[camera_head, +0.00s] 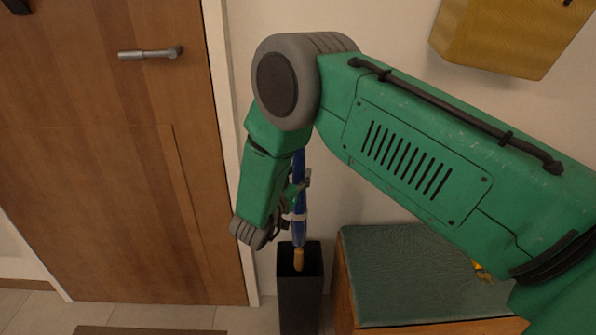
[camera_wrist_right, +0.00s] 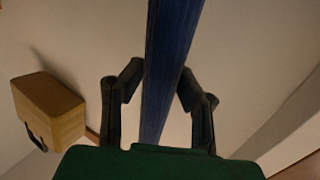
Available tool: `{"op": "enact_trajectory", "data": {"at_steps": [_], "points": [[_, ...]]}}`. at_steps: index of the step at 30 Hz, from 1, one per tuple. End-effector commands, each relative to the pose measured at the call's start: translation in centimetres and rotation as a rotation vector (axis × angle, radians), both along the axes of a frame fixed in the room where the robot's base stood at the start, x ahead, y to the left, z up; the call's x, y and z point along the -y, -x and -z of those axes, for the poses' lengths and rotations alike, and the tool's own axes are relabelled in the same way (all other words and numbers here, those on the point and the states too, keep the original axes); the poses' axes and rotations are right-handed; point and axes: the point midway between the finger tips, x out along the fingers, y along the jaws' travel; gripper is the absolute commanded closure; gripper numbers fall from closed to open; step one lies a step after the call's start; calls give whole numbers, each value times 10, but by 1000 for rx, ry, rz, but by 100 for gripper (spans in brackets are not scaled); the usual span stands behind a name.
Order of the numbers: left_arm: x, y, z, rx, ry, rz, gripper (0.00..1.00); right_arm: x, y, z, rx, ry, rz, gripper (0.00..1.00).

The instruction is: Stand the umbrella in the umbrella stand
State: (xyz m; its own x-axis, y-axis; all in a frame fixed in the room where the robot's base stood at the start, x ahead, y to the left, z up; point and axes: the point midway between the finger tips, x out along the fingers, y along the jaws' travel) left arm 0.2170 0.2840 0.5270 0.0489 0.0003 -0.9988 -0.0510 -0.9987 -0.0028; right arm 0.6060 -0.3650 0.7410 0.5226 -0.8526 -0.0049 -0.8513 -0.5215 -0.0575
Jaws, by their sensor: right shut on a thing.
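The blue umbrella (camera_head: 300,228) hangs close to upright, with its tan lower end (camera_head: 299,258) over the opening of the dark, square umbrella stand (camera_head: 300,305). I cannot tell whether that end is just above the rim or slightly inside. My right gripper (camera_head: 299,200) is shut on the umbrella's shaft above the stand, and my arm hides part of the umbrella. In the right wrist view, the blue umbrella (camera_wrist_right: 168,60) runs between the two dark fingers of my right gripper (camera_wrist_right: 162,86). My left gripper is not in view.
A wooden door (camera_head: 110,200) with a metal handle (camera_head: 150,53) is at the left. A bench with a green cushion (camera_head: 400,280) stands close to the right of the stand. A yellow-brown box (camera_head: 500,38) is on the wall at upper right. A mat (camera_head: 150,330) lies at the bottom.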

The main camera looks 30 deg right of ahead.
Motion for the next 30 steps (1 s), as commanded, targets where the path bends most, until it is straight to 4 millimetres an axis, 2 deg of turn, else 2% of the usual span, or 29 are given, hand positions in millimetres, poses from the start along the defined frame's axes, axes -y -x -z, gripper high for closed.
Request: {"op": "enact_trajectory", "data": {"at_steps": [30], "points": [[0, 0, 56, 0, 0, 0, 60, 1, 0, 84, 1, 0, 1, 100]]}}
